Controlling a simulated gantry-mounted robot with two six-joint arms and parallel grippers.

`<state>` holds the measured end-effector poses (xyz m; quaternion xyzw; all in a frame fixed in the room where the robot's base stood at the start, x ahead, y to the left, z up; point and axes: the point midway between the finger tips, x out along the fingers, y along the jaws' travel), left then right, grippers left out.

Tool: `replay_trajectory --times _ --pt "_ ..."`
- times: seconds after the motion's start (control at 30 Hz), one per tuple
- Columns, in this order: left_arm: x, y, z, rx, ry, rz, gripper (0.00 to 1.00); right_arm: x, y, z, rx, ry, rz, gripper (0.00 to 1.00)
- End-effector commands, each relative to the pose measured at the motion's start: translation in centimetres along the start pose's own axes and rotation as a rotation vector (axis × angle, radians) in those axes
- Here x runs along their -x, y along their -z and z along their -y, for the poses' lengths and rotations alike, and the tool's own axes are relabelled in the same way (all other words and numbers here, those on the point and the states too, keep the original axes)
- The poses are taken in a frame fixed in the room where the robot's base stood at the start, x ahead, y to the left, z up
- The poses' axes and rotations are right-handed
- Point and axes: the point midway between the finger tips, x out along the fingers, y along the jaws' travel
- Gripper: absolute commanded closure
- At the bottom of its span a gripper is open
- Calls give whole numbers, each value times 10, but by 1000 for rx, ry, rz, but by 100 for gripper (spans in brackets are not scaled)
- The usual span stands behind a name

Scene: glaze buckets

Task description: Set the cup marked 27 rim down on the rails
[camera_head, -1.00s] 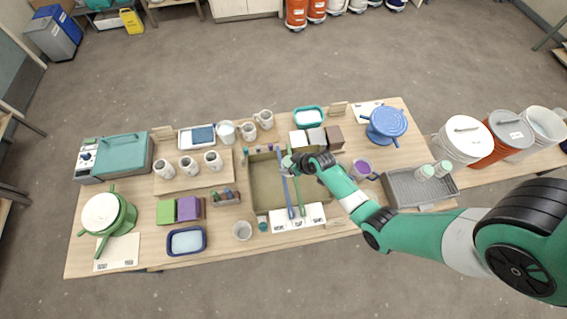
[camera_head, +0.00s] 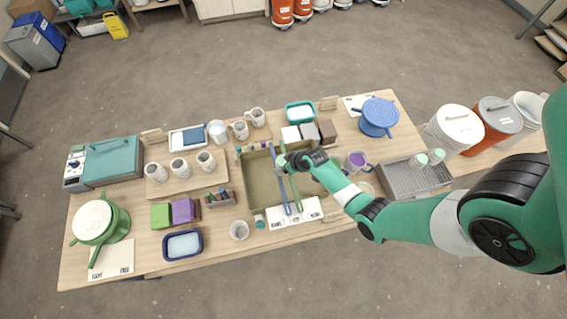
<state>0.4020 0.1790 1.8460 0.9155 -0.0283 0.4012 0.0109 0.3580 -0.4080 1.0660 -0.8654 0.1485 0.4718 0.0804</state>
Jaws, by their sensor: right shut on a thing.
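My right gripper (camera_head: 281,163) hangs over the far part of the olive basin (camera_head: 262,190), close to the rails. It is shut on a small pale thing, mostly hidden by the gripper, which may be a cup; no mark on it is readable. A blue rail (camera_head: 287,195) and a green rail (camera_head: 297,193) lie side by side across the basin from back to front. Several grey-white cups stand on boards at the left, such as this one (camera_head: 180,168), with no number legible from here. My left gripper is out of view.
A clear cup (camera_head: 239,230) and a navy tray (camera_head: 183,245) stand at the front. A purple-filled cup (camera_head: 357,160) and a grey rack (camera_head: 410,180) with pale green-topped cups are on the right.

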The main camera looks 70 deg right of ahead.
Motion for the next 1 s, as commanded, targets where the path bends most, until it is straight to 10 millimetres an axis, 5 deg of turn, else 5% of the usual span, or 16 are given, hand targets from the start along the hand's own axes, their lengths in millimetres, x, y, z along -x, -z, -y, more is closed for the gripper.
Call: replay_trajectory --times 0.97,1.0 --pt "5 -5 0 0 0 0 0 -6 -4 0 0 0 -1 91" --pt "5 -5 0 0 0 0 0 -6 -5 0 0 0 -1 21"
